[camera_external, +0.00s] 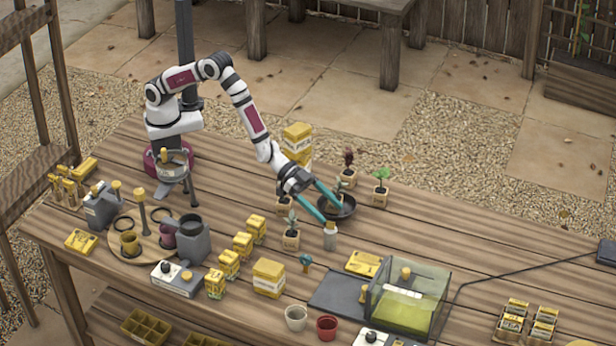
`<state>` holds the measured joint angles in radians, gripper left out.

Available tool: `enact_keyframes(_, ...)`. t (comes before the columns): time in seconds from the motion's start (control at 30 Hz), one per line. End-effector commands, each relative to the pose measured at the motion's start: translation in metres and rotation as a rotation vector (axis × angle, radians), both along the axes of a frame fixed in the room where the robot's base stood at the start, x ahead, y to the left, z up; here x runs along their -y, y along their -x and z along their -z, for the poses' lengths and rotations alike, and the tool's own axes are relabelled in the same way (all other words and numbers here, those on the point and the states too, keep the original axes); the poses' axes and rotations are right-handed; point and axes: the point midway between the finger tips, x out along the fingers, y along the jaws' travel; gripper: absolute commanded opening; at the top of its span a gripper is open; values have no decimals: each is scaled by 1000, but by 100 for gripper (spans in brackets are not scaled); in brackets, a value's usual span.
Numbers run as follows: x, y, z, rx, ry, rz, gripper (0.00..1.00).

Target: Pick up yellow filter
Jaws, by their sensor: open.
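My gripper (330,212) is open, with two long teal fingers pointing down to the right. It hangs over or beside a dark round dish (349,209) near the middle of the table, and nothing shows between the fingers. I cannot tell for sure which thing is the yellow filter. Yellow flat things in view are a packet (364,263) behind the clear box, another packet (81,241) at the left, and a yellow-green layer (405,308) inside the clear box (432,290).
A small pale bottle (330,238) stands just below the fingertips. Potted seedlings (291,238) (381,190) stand close around the gripper. Yellow cartons (269,278) stand in front, and stacked boxes (297,140) behind.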

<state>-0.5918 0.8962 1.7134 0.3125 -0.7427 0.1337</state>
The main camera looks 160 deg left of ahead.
Motion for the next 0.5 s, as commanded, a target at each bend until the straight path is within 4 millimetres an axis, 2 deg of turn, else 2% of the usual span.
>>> enact_keyframes(0.2,-2,0,45,11,1,-6,78)
enact_keyframes(0.37,-2,0,69,11,2,-6,78)
enact_keyframes(0.5,-15,-23,82,14,0,-6,78)
